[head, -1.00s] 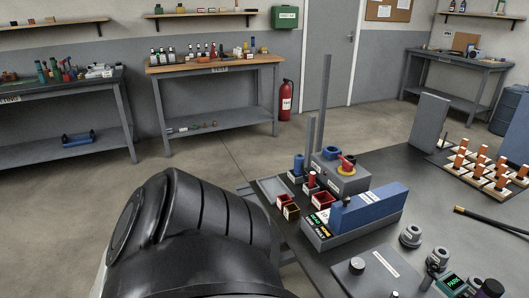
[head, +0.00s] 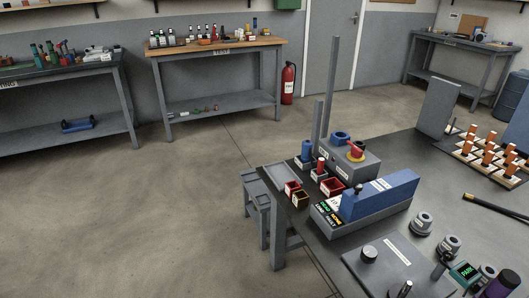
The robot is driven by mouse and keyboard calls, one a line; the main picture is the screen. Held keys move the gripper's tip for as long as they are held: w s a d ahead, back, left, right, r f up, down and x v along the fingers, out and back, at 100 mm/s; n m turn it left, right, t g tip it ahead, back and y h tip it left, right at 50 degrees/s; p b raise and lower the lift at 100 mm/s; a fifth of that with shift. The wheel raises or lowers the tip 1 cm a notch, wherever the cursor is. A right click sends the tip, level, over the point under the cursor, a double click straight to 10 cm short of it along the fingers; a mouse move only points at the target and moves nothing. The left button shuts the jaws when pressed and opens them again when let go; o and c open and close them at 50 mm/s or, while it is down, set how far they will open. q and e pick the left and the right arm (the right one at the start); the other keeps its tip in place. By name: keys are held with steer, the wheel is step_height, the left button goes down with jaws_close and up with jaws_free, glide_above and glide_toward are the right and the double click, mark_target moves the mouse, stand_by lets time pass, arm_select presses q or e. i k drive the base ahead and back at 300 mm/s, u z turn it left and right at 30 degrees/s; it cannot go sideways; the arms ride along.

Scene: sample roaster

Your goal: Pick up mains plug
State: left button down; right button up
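I cannot make out a mains plug with certainty in the head view. On the dark workbench (head: 320,262), a small blue cylinder (head: 306,151) and a red one (head: 320,166) stand upright in small holders at the back left corner. Beside them is a grey box (head: 352,173) with a blue ring and a red and yellow knob on top. Neither of my grippers is clearly in view.
Small red bins (head: 332,187) stand near the bench's left edge. Grey round fittings (head: 423,223), a flat grey plate (head: 390,272) and a green display (head: 465,271) are at the front. Orange-topped pegs (head: 492,145) and a black rod (head: 492,206) are at right. The floor at left is clear.

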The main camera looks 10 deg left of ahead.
mark_target(305, 158)
steer(key=u, duration=0.2)
steer(key=i, duration=0.25)
steer(key=u, duration=1.1)
steer(key=i, duration=1.85)
steer(key=z, duration=1.25)
steer(key=i, duration=0.35)
steer(key=z, duration=0.3)
